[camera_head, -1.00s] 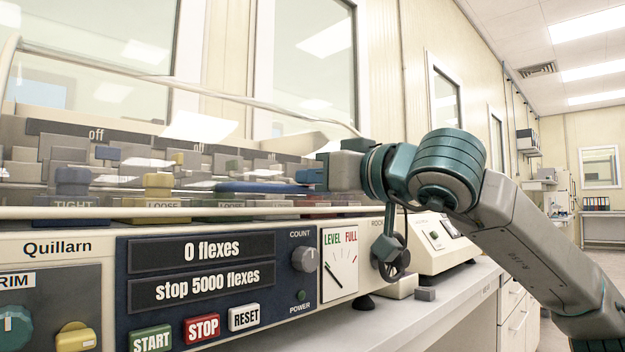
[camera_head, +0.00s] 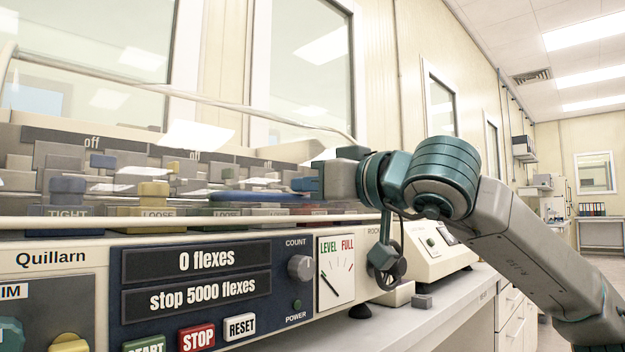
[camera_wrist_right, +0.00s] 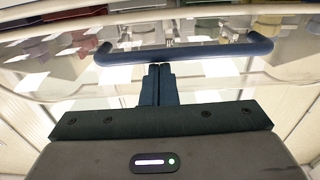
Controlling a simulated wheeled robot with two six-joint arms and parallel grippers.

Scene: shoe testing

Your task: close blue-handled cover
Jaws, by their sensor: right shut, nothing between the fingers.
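The clear cover (camera_head: 100,76) is on the Quillarn machine (camera_head: 50,257), with pale edges and a blue bar handle (camera_head: 245,196) on its front. The handle (camera_wrist_right: 185,52) runs across the upper part of the right wrist view. My right gripper (camera_head: 306,184) is at the right end of the handle in the head view. In the wrist view its dark fingers (camera_wrist_right: 157,70) are shut together, empty, with tips right at the handle's middle. I cannot tell whether they touch it, nor exactly how far the cover is lowered. My left gripper is not in view.
Several clamps, one with a yellow block (camera_head: 154,190), stand behind the clear panel. The front panel has START, STOP and RESET (camera_head: 240,326) buttons and a display reading 0 flexes. A pale device (camera_head: 432,250) and a small grey block (camera_head: 422,301) are on the bench to the right.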

